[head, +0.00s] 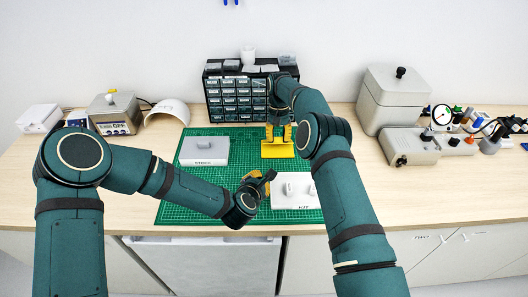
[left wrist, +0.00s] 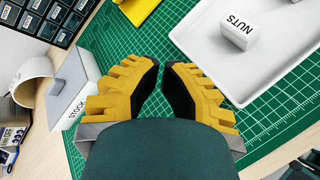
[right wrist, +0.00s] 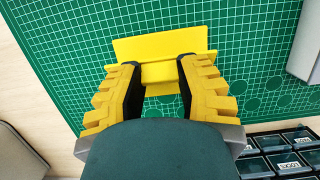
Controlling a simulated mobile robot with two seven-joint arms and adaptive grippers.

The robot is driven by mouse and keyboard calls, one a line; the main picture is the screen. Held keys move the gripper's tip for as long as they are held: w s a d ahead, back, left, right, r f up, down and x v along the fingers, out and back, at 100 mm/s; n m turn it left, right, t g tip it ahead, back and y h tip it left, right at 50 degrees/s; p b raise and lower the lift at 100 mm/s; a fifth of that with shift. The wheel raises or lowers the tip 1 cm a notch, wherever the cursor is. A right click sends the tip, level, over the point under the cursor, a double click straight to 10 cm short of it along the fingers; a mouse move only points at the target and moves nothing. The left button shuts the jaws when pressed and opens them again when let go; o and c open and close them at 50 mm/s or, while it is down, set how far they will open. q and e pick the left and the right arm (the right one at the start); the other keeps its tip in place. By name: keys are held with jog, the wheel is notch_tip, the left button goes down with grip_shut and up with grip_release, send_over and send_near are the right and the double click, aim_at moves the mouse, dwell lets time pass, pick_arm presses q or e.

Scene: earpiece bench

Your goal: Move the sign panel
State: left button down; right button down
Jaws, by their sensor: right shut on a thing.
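The yellow sign panel (head: 278,150) is on the back part of the green mat, in front of the drawer cabinet. It also shows in the right wrist view (right wrist: 158,46), with a raised yellow block on it. My right gripper (head: 279,128) is over the panel from behind. In the right wrist view its fingers (right wrist: 158,75) are shut on the panel's block. My left gripper (head: 266,178) hangs above the mat beside the white KIT tray. In the left wrist view its fingertips (left wrist: 161,65) nearly meet, with nothing between them.
A grey STOCK box (head: 204,151) stands on the mat's left. The white KIT tray (head: 308,201) lies front right with small blocks, one marked NUTS (left wrist: 237,31). The drawer cabinet (head: 230,112) stands behind. Bare green mat (head: 185,210) shows at front left.

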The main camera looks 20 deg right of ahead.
pick_arm(q)
jog(key=w+d+n+t, duration=0.1)
jog(key=n, duration=0.2)
jog(key=w+d+n+y, duration=0.1)
jog(key=w+n, duration=0.1)
jog(key=n, duration=0.1)
jog(key=w+n+t, duration=0.1)
jog(key=n, duration=0.1)
jog(key=shift+w+d+n+t+y, duration=0.2)
jog(key=shift+d+n+t+y, duration=0.1)
jog(key=shift+d+n+y, duration=0.1)
jog(key=n, duration=0.2)
jog(key=w+n+y, duration=0.1)
jog(key=shift+w+d+t, duration=0.1)
jog(key=shift+d+t, duration=0.15)
jog(key=shift+t, duration=0.15)
jog(key=shift+w+d+f, duration=0.1)
jog(key=shift+w+d, duration=0.05)
jog(key=shift+w, duration=0.3)
jog(key=x, duration=0.9)
jog(key=shift+w, duration=0.1)
jog(key=shift+w+r, duration=0.3)
jog(key=shift+r, duration=0.35)
